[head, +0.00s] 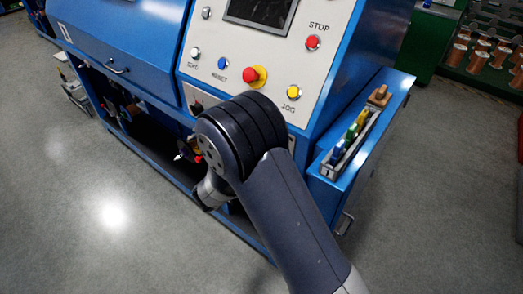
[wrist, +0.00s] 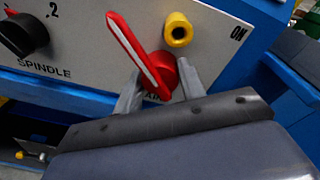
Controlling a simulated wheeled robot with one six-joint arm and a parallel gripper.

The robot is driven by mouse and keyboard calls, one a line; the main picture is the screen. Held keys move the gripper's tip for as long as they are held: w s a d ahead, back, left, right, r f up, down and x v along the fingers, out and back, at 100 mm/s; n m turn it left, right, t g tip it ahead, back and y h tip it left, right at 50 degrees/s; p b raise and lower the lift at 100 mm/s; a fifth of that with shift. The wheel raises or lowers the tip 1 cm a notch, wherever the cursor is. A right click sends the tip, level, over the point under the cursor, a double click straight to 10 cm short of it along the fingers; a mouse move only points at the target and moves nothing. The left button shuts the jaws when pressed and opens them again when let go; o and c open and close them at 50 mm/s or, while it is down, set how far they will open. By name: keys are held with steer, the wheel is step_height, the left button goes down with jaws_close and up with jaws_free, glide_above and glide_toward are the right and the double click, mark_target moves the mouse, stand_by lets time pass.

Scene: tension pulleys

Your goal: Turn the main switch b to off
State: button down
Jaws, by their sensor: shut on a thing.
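The red rotary switch (wrist: 143,55) shows in the wrist view on the pale front panel, its long handle with a white stripe tilted to the upper left. A label below it is mostly covered by my gripper, and "ON" is printed to the right. My gripper (wrist: 159,85) has one finger on each side of the lower, rounded part of the switch and is shut on it. In the head view my arm hides the switch and most of the gripper.
In the wrist view, a yellow ring-shaped fitting (wrist: 178,30) sits just above right of the switch, and a black spindle knob (wrist: 24,36) is at the left. In the head view, a red emergency button (head: 253,76) is above my arm, and a side tray (head: 350,145) holds coloured items.

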steer(key=c, duration=0.9)
jaws_free()
steer(key=b+v, duration=0.1)
steer(key=v, duration=1)
steer(key=shift+w+b, duration=0.1)
steer(key=shift+b, duration=0.25)
steer(key=shift+w+d, duration=0.1)
steer(key=p+x, duration=0.1)
steer(key=x, duration=1)
steer(key=shift+p, duration=0.3)
steer(key=shift+s, duration=0.2)
